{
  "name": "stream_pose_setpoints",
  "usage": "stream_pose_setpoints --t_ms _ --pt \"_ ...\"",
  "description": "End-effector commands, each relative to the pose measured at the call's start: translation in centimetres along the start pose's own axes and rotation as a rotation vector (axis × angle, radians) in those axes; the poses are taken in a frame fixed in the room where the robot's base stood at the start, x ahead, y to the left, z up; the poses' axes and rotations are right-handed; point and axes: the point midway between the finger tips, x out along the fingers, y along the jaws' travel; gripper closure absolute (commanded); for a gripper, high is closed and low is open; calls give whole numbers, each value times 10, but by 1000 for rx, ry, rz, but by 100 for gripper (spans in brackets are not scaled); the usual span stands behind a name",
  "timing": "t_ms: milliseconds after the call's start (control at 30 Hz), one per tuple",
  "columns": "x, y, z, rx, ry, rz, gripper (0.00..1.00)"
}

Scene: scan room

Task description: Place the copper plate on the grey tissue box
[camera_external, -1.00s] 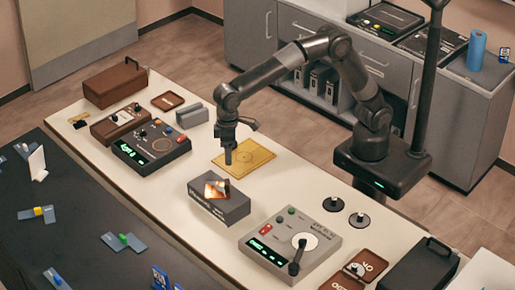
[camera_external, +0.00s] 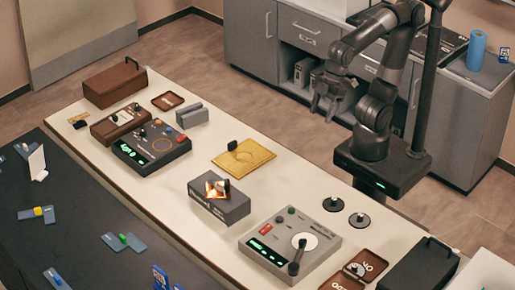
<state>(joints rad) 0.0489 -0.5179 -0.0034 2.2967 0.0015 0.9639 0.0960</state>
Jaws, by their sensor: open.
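The grey tissue box (camera_external: 232,212) stands on the white table, left of the grey control panel. A small shiny copper-orange plate (camera_external: 213,189) with a black knob at its right side sits on top of the box. A larger flat golden-yellow plate (camera_external: 250,160), with a black knob near its back edge, lies on the table behind the box. I cannot be sure which of these the task calls the copper plate. My gripper (camera_external: 321,110) is open and empty, raised behind the table's back edge, to the right of both plates.
A dark control panel (camera_external: 150,148) and a brown case (camera_external: 114,87) stand on the table's left part. Bare table surrounds the golden plate.

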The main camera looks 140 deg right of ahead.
Motion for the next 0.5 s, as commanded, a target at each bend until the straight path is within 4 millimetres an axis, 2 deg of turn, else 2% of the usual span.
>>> stream_pose_setpoints --t_ms 33,200,333,500 --pt "-2 -2 17 -29 21 -6 42" --pt "-1 -5 56 -107 69 -19 42" --pt "2 -5 70 -136 88 -23 42" --pt "3 -5 74 -146 92 -24 42"
